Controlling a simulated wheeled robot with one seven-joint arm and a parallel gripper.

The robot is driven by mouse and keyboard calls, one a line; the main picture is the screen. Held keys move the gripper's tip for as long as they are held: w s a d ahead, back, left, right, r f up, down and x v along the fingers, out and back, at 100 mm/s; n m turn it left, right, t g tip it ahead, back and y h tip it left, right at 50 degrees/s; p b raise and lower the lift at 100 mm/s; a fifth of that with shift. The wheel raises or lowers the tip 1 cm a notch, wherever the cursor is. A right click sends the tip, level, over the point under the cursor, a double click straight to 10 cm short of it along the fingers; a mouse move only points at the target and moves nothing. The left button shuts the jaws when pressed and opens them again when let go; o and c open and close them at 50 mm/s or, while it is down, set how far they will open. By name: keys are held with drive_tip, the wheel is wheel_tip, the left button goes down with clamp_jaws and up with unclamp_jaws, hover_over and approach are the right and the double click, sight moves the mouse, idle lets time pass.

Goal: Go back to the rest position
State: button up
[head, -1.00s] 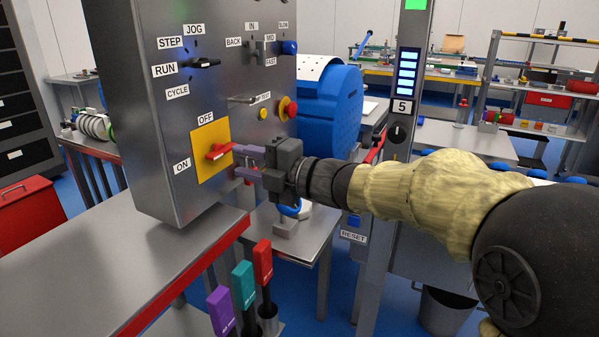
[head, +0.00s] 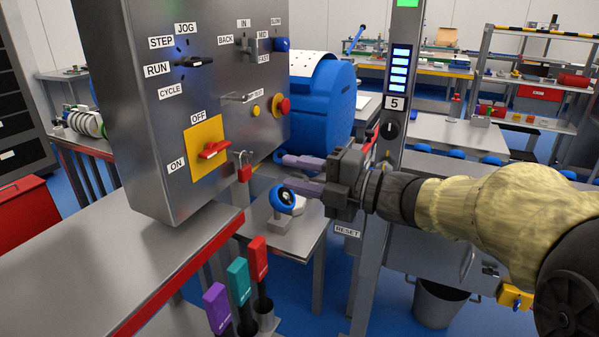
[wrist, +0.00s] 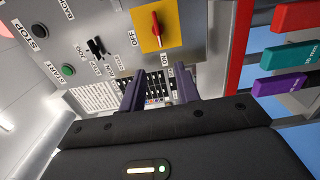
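My gripper (head: 284,172) is right of the grey control panel (head: 160,110), clear of its face. Its two purple fingers are apart with nothing between them, and both also show in the wrist view (wrist: 160,90). The red rotary handle (head: 213,149) sits on the yellow plate (head: 203,172) between the OFF and ON labels, and shows in the wrist view too. A red padlock (head: 244,174) hangs at the panel's lower right, left of my fingertips and apart from them. My arm reaches in from the right.
A blue handwheel (head: 282,199) is close below my fingers. A grey post (head: 382,200) with a lit display stands just behind my wrist. Purple, teal and red handled tools (head: 240,283) stand at the table's (head: 100,265) red edge. A bucket (head: 438,303) is on the floor.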

drive_tip(key=w+d+f+m+t+h, duration=0.3)
drive_tip(key=d+f+m+h, duration=0.35)
drive_tip(key=m, duration=0.25)
drive_tip(key=w+d+f+m+t+h, duration=0.3)
drive_tip(key=d+f+m+h, duration=0.35)
drive_tip(key=m, duration=0.35)
drive_tip(key=s+d+f+m+g+h, duration=0.2)
drive_tip(key=s+f+m+g, duration=0.35)
drive_tip(key=s+f, duration=0.35)
drive_tip(key=s+d+f+m+g+h, duration=0.25)
drive_tip(key=s+f+m+g, duration=0.25)
drive_tip(key=s+f+m, duration=0.3)
drive_tip(key=w+d+p+v, duration=0.1)
drive_tip(key=w+p+v, duration=0.2)
drive_tip(key=p+v, duration=1.2)
drive_tip(key=w+d+r+p+v, duration=0.1)
drive_tip(key=w+p+v, duration=0.2)
drive_tip(key=p+v, duration=1.2)
drive_tip(key=shift+d+r+n+y+p, duration=0.3)
drive_tip(key=shift+n+y+p, duration=0.15)
drive_tip(key=shift+p, duration=0.05)
drive_tip(key=shift+s, duration=0.1)
